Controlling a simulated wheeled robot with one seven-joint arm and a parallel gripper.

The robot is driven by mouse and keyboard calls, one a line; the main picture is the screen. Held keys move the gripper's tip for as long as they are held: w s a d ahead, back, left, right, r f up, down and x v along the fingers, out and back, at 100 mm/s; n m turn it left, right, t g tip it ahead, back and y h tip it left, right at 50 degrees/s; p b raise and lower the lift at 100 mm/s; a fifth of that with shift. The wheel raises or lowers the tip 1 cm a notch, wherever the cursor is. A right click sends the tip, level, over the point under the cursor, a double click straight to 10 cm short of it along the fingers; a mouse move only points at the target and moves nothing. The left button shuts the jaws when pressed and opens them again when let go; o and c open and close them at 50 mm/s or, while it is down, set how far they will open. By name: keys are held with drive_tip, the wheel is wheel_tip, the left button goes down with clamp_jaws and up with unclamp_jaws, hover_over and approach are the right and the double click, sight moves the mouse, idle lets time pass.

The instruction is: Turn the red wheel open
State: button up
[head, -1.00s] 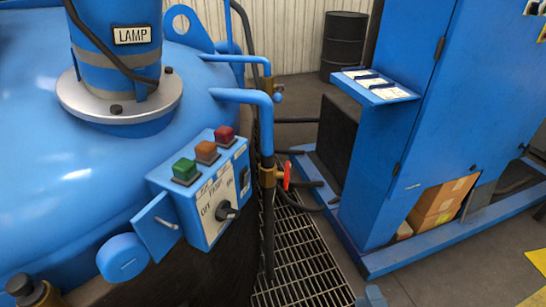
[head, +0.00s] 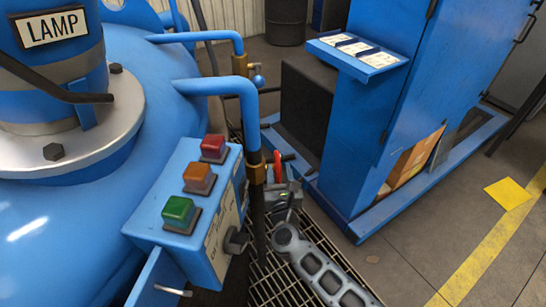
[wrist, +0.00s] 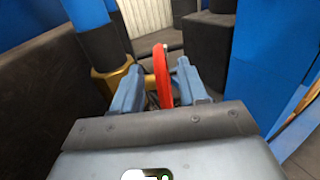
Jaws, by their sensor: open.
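The red wheel (head: 277,167) sits on a brass valve (head: 256,170) on the blue pipe, right of the button box. In the wrist view the red wheel (wrist: 162,78) shows edge-on as a thin upright shape. My gripper (wrist: 158,80) is open, with one blue-grey finger on each side of the wheel and visible gaps between. The brass fitting (wrist: 112,78) is left of the fingers. In the head view my gripper is small and partly hidden behind the pipe, just below the wheel. I cannot tell whether a finger touches the wheel.
The blue furnace body with its button box (head: 190,215) and selector knob stands close on the left. A blue cabinet (head: 390,110) with a label shelf (head: 357,53) stands on the right. Floor grating (head: 275,275) lies below my arm. Open floor is at the lower right.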

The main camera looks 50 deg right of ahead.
sight(277, 160)
drive_tip(key=x, duration=0.5)
drive_tip(key=shift+c, duration=0.4)
clamp_jaws()
